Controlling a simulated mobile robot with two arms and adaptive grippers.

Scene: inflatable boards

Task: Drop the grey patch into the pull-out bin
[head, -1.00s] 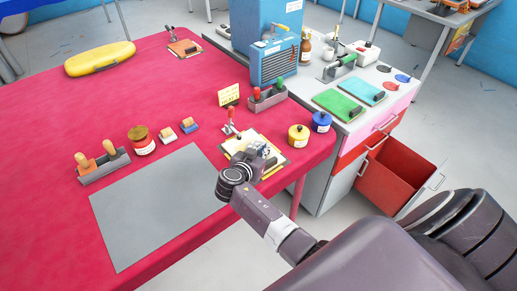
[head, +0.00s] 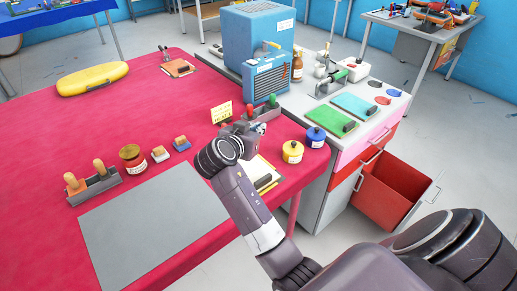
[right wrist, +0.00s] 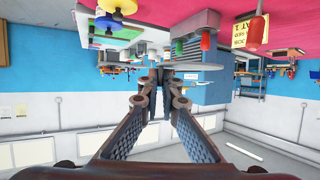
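My right gripper (head: 250,131) is above the red table, in front of the blue machine. In the right wrist view its fingers (right wrist: 161,88) are nearly together, with a thin light grey piece, apparently the grey patch (right wrist: 203,67), at the tips. The patch is small and partly hidden by the fingers; in the head view it is hard to make out. The pull-out bin (head: 392,190) is a red drawer, pulled out low on the right side of the white cabinet, open at the top. My left gripper is not in view.
A clipboard (head: 262,186) lies partly under my right arm. Yellow (head: 292,152) and blue (head: 316,138) pots stand at the table's right edge. The cabinet top holds green (head: 331,121) and teal boards and small round patches. Floor right of the bin is clear.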

